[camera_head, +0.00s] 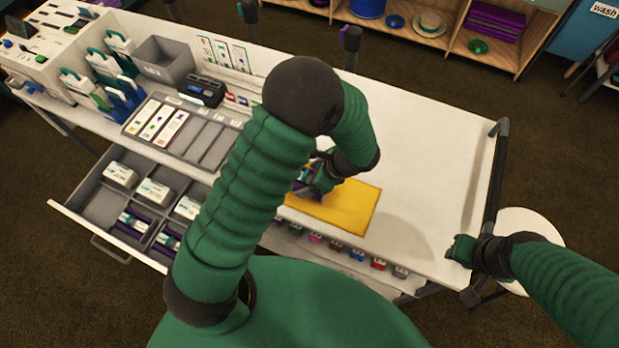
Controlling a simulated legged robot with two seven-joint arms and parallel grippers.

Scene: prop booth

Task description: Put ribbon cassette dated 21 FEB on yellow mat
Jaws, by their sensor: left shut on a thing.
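The yellow mat (350,208) lies flat on the white worktop, its left part hidden behind my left arm. My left gripper (312,186) is over the mat's upper left part, shut on a small cassette with purple and white parts (299,187). The gripper and arm cover most of it. Its date cannot be read, and I cannot tell whether it touches the mat. My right gripper (461,250) is at the worktop's right front edge, away from the mat; its jaws are too small to judge.
An open drawer (92,210) at the lower left holds white boxes (154,192) and purple-and-white items (135,222). A grey bin (163,60), a card tray (186,132) and a black device (201,90) stand at left. The worktop right of the mat is clear.

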